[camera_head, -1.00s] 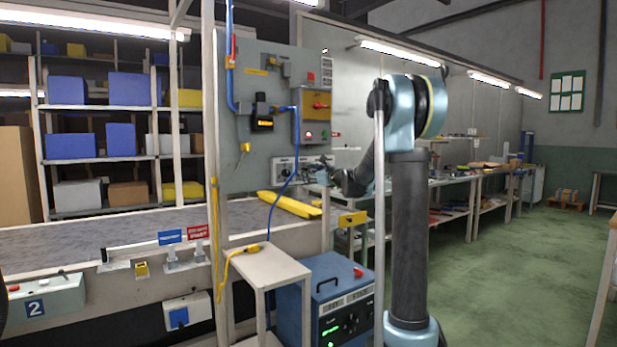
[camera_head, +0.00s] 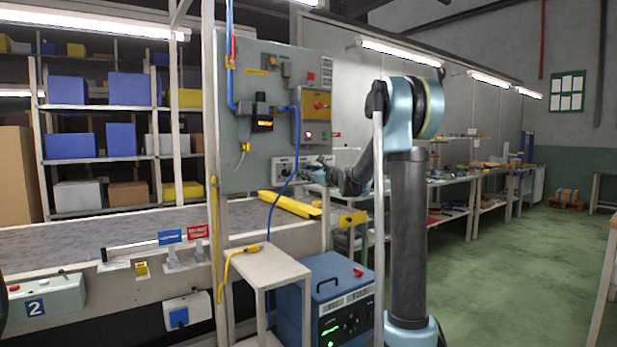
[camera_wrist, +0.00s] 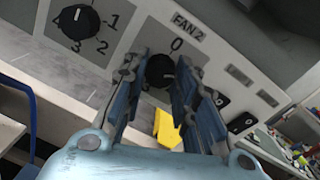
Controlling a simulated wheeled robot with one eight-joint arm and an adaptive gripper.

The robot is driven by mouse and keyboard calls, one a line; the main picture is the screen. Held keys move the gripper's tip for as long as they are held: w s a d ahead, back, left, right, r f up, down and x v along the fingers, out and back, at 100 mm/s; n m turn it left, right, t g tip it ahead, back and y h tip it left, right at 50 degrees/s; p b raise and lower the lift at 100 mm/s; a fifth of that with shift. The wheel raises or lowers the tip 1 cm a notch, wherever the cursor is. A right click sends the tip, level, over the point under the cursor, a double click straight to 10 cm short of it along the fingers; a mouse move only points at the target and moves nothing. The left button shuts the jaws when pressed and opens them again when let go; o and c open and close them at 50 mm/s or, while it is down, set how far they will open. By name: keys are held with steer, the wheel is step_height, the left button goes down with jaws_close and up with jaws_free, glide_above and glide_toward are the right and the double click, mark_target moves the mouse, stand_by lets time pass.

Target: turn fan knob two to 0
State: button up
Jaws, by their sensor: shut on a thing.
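Fan knob two is the black round knob (camera_wrist: 160,71) under the "FAN 2" label in the wrist view. A "0" is printed just above it. My gripper (camera_wrist: 158,82) has its blue-grey fingers on either side of this knob and is shut on it. The fingers hide the knob's sides and the other numbers around it, and I cannot read its pointer surely. In the head view the white fan panel (camera_head: 284,166) is on the grey board, and my gripper (camera_head: 322,169) is at its right part; the knob is hidden there.
Another black knob (camera_wrist: 80,22), with numbers around it, is to the left on the same panel. Black switches (camera_wrist: 241,122) are to the right. A blue cable (camera_head: 289,185) hangs across the panel. A yellow object (camera_head: 290,205) lies below the board.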

steer(key=n, duration=0.5)
steer(key=shift+n, duration=0.3)
steer(key=n, duration=0.5)
steer(key=shift+s+n+h, duration=0.15)
steer(key=shift+n+h, duration=0.15)
steer(key=shift+c, duration=0.2)
steer(key=o, duration=1.1)
steer(key=v, duration=1.1)
steer(key=shift+s+d+r, duration=0.1)
steer(key=shift+s+d, duration=0.15)
